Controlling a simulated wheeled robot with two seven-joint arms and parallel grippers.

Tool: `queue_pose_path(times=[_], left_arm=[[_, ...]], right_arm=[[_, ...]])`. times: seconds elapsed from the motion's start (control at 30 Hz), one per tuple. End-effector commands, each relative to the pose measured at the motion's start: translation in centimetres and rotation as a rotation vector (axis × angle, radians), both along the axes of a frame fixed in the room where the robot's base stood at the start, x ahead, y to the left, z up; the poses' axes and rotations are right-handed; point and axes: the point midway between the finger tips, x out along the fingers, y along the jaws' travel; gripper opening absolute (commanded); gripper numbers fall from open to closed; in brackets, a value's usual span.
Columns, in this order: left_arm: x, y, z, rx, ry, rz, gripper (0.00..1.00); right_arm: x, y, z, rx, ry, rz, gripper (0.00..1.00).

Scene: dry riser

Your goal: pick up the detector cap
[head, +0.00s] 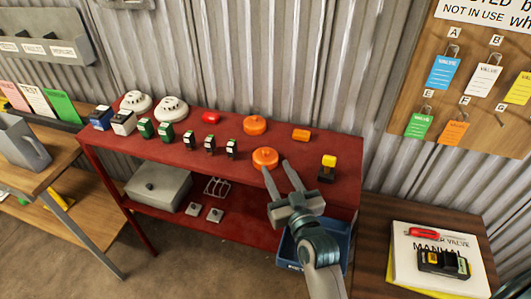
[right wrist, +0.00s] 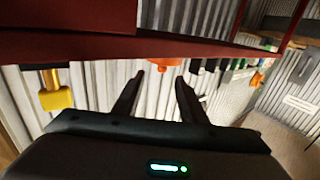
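Two round orange caps, which look like detector caps, sit on the red shelf unit's top. The nearer cap (head: 265,158) is just beyond my right gripper's fingertips, and the farther cap (head: 254,124) lies behind it, close to the wall. My right gripper (head: 276,166) is open and empty, its fingers pointing toward the nearer cap. In the right wrist view an orange cap (right wrist: 167,65) shows beyond and between the open fingers (right wrist: 160,76), apart from them. My left gripper is not in view.
The red shelf top (head: 310,180) also bears white detectors (head: 171,108), several small boxes, an orange block (head: 301,134) and a yellow-and-black item (head: 328,168) right of the gripper. A blue bin (head: 335,238) is below my right arm. A corrugated wall stands behind.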

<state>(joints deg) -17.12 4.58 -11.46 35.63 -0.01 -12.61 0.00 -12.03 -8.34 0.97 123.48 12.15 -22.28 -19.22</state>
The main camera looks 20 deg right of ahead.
Motion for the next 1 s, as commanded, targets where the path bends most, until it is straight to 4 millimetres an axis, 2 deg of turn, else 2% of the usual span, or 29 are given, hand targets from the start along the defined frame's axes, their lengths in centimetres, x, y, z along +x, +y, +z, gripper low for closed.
queue_pose_path(times=[0.13,0.57,1.0], left_arm=[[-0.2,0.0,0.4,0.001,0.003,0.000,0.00],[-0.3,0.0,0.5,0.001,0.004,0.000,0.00],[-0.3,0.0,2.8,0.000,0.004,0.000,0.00]], right_arm=[[1.0,0.0,0.1,0.000,0.000,0.000,0.38],[1.4,0.1,0.1,0.000,0.000,0.000,0.38],[5.8,0.7,0.2,0.000,0.000,0.000,0.38]])
